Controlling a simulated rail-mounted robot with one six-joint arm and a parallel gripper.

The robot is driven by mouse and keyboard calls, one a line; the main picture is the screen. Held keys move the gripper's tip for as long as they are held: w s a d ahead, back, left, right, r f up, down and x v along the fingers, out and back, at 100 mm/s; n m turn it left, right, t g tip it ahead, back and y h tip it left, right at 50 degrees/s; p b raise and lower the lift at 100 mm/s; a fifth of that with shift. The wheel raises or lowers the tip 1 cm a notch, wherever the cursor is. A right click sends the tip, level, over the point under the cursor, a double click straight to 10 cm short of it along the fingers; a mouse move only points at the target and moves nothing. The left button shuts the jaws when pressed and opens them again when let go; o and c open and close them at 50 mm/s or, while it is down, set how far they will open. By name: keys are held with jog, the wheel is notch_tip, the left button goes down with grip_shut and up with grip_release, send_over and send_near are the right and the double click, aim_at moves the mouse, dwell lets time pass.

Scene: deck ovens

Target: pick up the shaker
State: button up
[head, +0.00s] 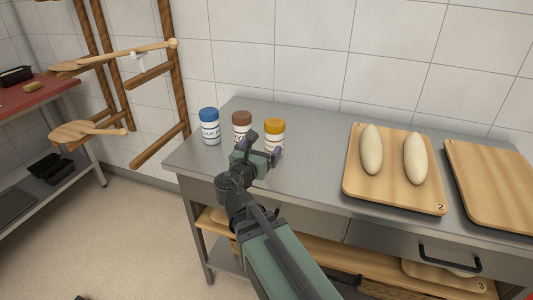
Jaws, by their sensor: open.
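Three white shakers stand upright in a row at the left end of the steel counter: one with a blue lid (209,127), one with a brown lid (241,120) and one with a yellow lid (274,130). My gripper (264,146) is open in front of the brown-lidded and yellow-lidded shakers in the picture. It hides the lower parts of both. I cannot tell whether a finger touches either one. The blue-lidded shaker stands clear to the left. Its label is too small to read fully.
A wooden board (395,200) marked 2 holds two pale dough loaves to the right. An empty board (500,190) lies beyond it. A wooden rack (175,80) with peels stands left of the counter (315,150). The counter between the shakers and boards is clear.

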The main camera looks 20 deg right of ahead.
aim_at(275, 134)
jog(key=shift+w+f, duration=0.1)
jog(key=shift+f, duration=0.75)
jog(key=shift+w+d+r, duration=0.1)
jog(key=shift+r, duration=0.15)
jog(key=x, duration=1)
jog(key=shift+w+d+f, duration=0.1)
jog(key=shift+d+f, duration=0.05)
jog(key=shift+d, duration=0.1)
jog(key=c, duration=1.1)
